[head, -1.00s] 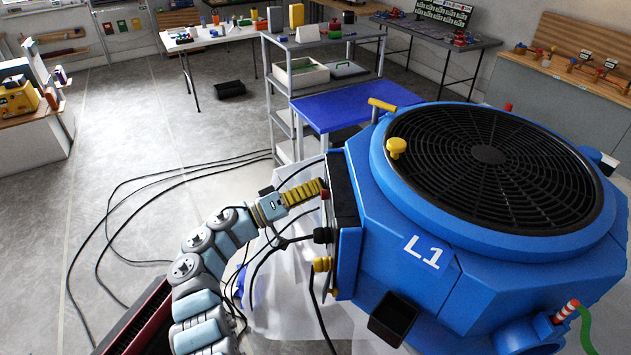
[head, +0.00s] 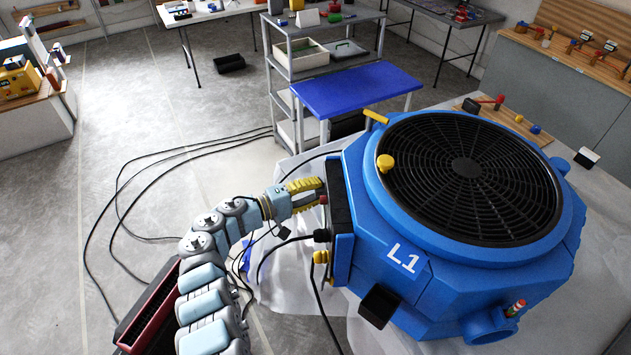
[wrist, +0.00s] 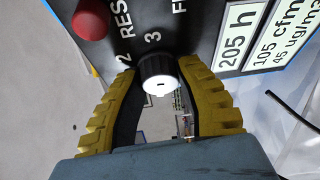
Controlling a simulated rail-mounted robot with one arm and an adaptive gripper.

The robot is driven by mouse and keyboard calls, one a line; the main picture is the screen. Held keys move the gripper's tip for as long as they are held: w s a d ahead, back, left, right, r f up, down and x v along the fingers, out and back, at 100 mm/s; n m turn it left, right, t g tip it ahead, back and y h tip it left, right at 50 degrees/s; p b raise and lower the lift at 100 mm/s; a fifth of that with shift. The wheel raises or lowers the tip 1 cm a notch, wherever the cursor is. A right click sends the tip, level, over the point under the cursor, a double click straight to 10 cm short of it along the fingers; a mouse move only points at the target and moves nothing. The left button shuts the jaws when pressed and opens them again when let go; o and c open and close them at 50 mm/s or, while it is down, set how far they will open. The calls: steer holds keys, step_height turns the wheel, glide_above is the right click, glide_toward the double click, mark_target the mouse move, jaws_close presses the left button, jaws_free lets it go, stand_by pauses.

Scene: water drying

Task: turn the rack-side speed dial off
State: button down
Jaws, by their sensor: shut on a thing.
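The blue machine marked L1 (head: 404,258) has a dark control panel (head: 338,196) on its left side. In the wrist view a black knob with a white end face (wrist: 158,78), the speed dial, stands out from the panel, with the numbers 2 and 3 printed by it. My gripper (head: 311,192) is at this panel. In the wrist view its yellow fingers (wrist: 160,72) are on either side of the dial, shut on it near their tips. The dial is hidden in the head view. The small mark on its face is hard to read.
A red button (wrist: 91,20) sits on the panel, left of the dial. Black cables (head: 285,241) hang from the panel and others run over the floor. A grey rack (head: 325,55) and a blue-topped table (head: 357,88) stand behind the machine.

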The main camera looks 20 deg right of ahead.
steer(key=shift+d+r+n+p, duration=0.1)
steer(key=shift+n+p, duration=0.4)
steer(key=shift+n, duration=0.1)
steer(key=shift+y, duration=0.3)
steer(key=c, duration=0.6)
jaws_free()
steer(key=shift+d, duration=0.1)
steer(key=shift+c, duration=0.2)
steer(key=shift+a, duration=0.2)
steer(key=a+r, duration=0.1)
steer(key=a, duration=1)
steer(key=shift+s+a, duration=0.35)
steer(key=shift+s, duration=0.1)
